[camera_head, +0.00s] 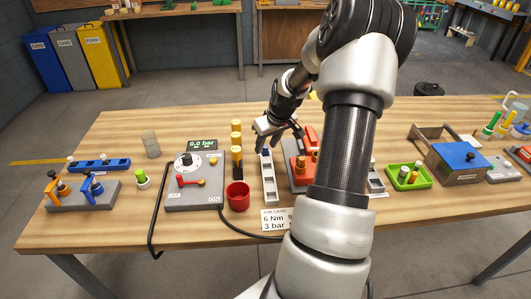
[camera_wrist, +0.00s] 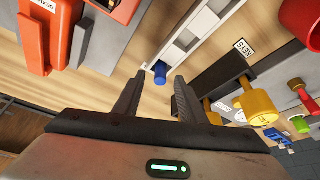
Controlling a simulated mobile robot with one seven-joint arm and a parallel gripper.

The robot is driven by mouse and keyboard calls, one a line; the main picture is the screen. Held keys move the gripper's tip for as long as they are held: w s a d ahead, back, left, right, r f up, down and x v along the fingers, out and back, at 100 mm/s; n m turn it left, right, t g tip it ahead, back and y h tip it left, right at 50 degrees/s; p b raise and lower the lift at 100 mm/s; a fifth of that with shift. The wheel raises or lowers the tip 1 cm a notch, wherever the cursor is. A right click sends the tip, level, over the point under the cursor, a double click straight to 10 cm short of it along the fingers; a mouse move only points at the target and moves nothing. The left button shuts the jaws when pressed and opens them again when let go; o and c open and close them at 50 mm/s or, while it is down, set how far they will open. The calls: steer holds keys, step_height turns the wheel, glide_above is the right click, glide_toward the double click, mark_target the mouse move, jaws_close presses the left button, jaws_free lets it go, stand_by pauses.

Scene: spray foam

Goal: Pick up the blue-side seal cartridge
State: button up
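A small blue cylindrical piece (camera_wrist: 160,73), which looks like the blue-side seal cartridge, sits at the near end of a white slotted rack (camera_wrist: 186,35) in the wrist view. In the head view a blue piece (camera_head: 265,153) shows at the far end of the white rack (camera_head: 269,186). My gripper (camera_head: 279,147) is over that far end. In the wrist view my gripper (camera_wrist: 158,83) is open and empty. Its two dark fingertips lie on either side of the blue piece in the picture, apparently without touching it. The depth between them is hard to judge.
A red fixture (camera_head: 309,141) stands close right of the rack, partly hidden by my arm. Yellow-and-black posts (camera_head: 236,160) and a red cup (camera_head: 237,195) stand close left. A grey pressure unit (camera_head: 192,190) is farther left. Bare wood shows at the table's back left.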

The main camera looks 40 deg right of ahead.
jaws_close()
